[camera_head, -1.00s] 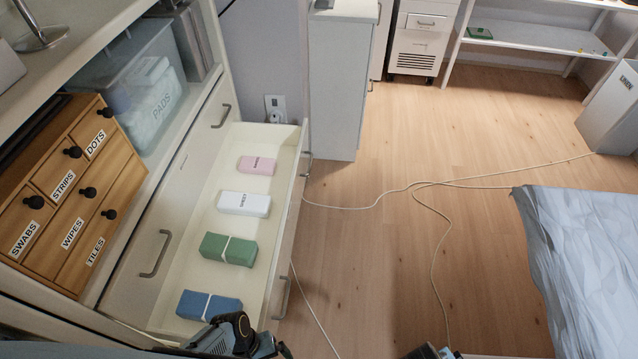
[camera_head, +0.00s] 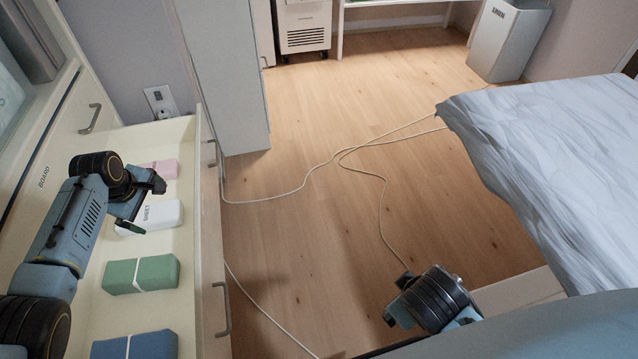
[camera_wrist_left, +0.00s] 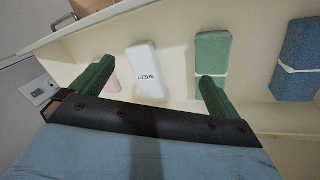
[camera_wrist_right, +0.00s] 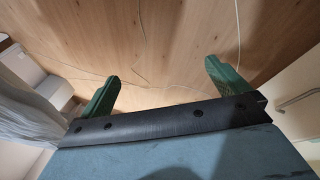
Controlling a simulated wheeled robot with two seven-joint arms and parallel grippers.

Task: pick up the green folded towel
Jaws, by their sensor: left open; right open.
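The green folded towel (camera_head: 141,274) lies in the open drawer, wrapped with a pale band, between the white SHEET pack (camera_head: 160,217) and a blue folded towel (camera_head: 135,346). My left gripper (camera_head: 138,214) is open and empty over the drawer, by the SHEET pack, beyond the green towel. In the left wrist view the green towel (camera_wrist_left: 212,52) lies near one of the open fingers, and the SHEET pack (camera_wrist_left: 146,72) shows between the fingers. My right gripper (camera_head: 394,303) is open and empty above the floor; its fingers also show in the right wrist view (camera_wrist_right: 160,88).
The drawer's front wall (camera_head: 207,230) stands to the right of the towels. A pink pack (camera_head: 160,169) lies at the drawer's far end, partly hidden. A grey-covered bed or couch (camera_head: 550,150) is on the right. Thin cables (camera_head: 340,160) run across the otherwise clear floor.

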